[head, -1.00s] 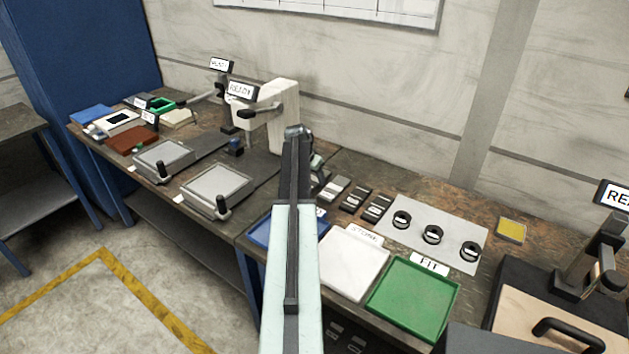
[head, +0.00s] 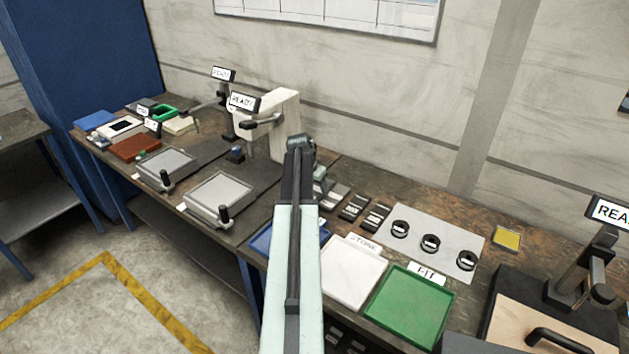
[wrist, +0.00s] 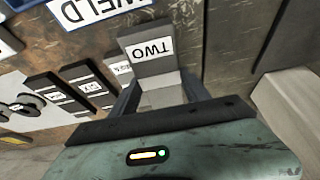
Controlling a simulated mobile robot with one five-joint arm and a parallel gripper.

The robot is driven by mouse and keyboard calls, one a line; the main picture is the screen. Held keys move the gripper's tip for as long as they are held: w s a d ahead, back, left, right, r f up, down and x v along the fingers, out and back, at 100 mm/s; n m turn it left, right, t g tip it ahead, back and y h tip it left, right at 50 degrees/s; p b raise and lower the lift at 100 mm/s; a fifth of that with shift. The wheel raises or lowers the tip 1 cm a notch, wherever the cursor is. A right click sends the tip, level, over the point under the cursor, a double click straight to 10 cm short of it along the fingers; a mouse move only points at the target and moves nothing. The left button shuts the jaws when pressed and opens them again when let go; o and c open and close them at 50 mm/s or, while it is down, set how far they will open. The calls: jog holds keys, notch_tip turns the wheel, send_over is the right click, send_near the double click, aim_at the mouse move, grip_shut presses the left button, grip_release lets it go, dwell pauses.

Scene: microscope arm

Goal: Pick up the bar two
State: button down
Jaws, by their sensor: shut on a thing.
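Bar two (wrist: 151,52), a grey bar with a white "TWO" label, shows in the wrist view. My gripper (wrist: 158,92) is shut on it, with the dark fingers at the two sides of the bar's near part. I cannot tell whether the bar is clear of the bench. In the head view my own arm hides most of the gripper and bar two.
A white microscope stand (head: 283,118) rises behind my arm.

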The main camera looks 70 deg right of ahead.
jog(key=s+a, duration=0.1)
jog(key=a, duration=0.2)
jog(key=s+a, duration=0.2)
jog(key=a, duration=0.1)
jog(key=s+a+r, duration=0.1)
jog(key=s+a, duration=0.1)
jog(key=a, duration=0.1)
jog(key=shift+s+p, duration=0.1)
jog(key=shift+p, duration=0.3)
